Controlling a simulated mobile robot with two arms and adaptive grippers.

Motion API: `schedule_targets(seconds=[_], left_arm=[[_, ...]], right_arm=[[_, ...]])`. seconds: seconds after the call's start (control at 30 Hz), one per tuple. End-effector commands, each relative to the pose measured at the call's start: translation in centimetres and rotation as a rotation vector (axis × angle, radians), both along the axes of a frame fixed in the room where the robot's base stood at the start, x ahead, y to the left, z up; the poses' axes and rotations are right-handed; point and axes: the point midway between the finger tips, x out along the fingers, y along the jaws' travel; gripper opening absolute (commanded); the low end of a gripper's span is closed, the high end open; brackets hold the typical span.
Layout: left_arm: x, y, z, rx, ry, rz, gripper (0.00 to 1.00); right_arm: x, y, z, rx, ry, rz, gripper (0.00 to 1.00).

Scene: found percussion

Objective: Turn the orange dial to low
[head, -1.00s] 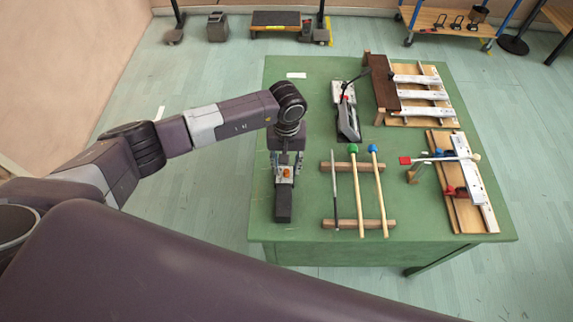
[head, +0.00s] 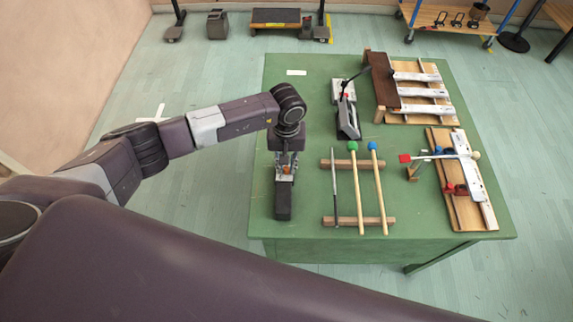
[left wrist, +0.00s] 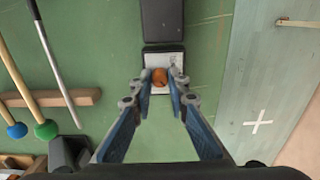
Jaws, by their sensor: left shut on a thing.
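The orange dial (left wrist: 160,77) sits on a pale plate (left wrist: 155,90) at one end of a dark box (left wrist: 162,20) on the green table. In the head view the dark box (head: 283,200) lies near the table's left edge, and the dial (head: 286,169) is mostly covered by my gripper. My left gripper (left wrist: 161,80) points down over the dial with one finger on each side, shut on it. It also shows in the head view (head: 285,170). The dial's setting and any marks are too small to read. My right gripper is not in view.
Mallets (head: 357,187) and a grey rod (head: 334,190) lie across wooden bars (head: 345,221) right of the box. A pedal-like device (head: 347,115) stands behind. Boards with metal bars (head: 420,92) fill the table's right side. Bare green table surrounds the box.

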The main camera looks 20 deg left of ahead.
Motion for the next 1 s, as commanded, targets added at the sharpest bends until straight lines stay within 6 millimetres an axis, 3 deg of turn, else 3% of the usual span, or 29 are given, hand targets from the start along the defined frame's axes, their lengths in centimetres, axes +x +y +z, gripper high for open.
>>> schedule_targets(seconds=[0.37, 1.0], left_arm=[[0.1, 0.0, -0.3, 0.000, -0.003, 0.182, 0.00], [0.1, 0.0, -0.3, -0.002, -0.004, 0.781, 0.00]], right_arm=[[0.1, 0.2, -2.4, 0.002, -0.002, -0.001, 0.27], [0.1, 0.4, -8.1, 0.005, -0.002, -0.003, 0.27]])
